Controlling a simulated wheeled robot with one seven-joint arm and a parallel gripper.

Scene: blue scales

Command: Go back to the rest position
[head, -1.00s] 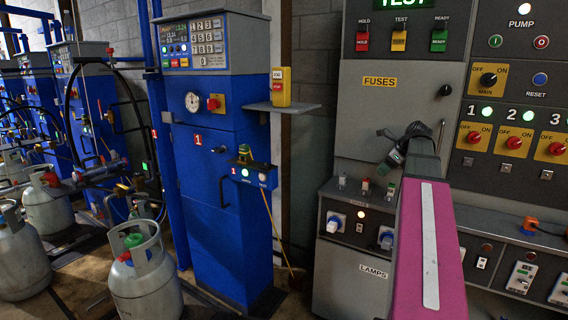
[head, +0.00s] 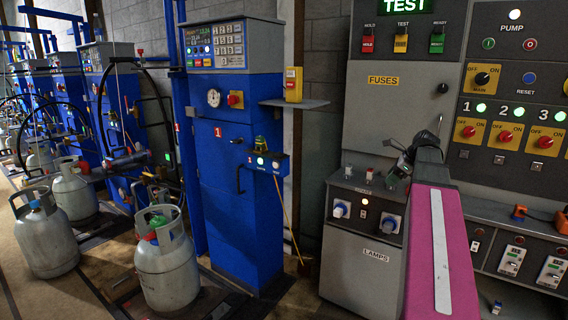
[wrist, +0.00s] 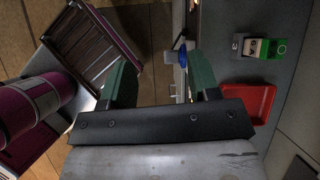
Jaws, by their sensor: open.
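My gripper (head: 398,160) shows small and dark at the far end of my magenta arm, in front of the grey fuse and lamp cabinet. In the wrist view its two green fingers stand wide apart, and the space between the fingertips (wrist: 163,72) holds nothing. A blue plug-like piece and a pale rail show beyond the fingers in that view; I cannot tell how far off they are.
The blue scale (head: 235,190) marked 1 stands left of my arm, with a gas cylinder (head: 168,265) before it. More scales and cylinders line the left. The grey cabinet (head: 360,250) is close beside my arm. A red tray (wrist: 248,103) lies right in the wrist view.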

